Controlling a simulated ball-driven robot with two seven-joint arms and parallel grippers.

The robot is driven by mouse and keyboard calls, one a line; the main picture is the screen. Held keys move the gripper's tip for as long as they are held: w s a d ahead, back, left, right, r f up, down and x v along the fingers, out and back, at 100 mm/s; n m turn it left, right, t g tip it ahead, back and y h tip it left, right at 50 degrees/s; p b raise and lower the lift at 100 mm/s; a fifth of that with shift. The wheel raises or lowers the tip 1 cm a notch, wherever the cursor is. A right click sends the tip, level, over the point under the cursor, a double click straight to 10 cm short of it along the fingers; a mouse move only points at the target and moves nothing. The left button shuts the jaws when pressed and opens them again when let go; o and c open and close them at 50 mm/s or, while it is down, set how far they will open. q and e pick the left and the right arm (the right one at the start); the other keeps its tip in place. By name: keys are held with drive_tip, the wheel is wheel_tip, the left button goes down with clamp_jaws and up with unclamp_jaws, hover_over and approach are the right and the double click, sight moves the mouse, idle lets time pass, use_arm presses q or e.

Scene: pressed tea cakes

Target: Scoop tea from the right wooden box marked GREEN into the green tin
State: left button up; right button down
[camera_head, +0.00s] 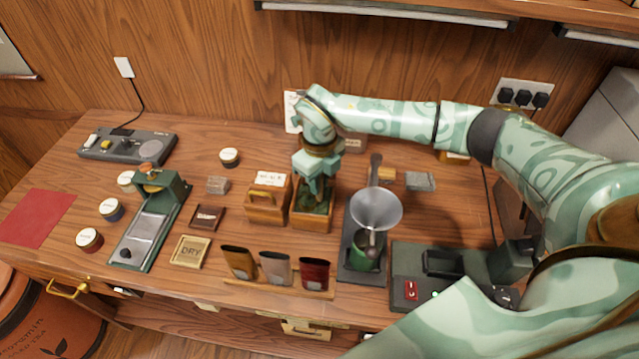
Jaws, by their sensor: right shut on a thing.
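The right wooden box (312,222) stands open in the middle of the table with dark green tea in it; its marking is not readable behind my gripper. My right gripper (314,190) reaches down into this box from above. It is shut on a scoop, mostly hidden by the fingers and the box, so I cannot tell how much tea it holds. The green tin (361,258) stands to the right on a dark stand, under a grey metal funnel (376,208) that hides most of it. My left gripper is out of view.
A second wooden box (262,210) with a white label stands close left. A rack with several pouches (276,268) is in front. A green press (150,220) and a scale (128,146) are at left.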

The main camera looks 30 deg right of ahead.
drive_tip(key=shift+w+r+p, duration=0.1)
drive_tip(key=shift+r+p, duration=3.85)
drive_tip(key=shift+r, duration=0.9)
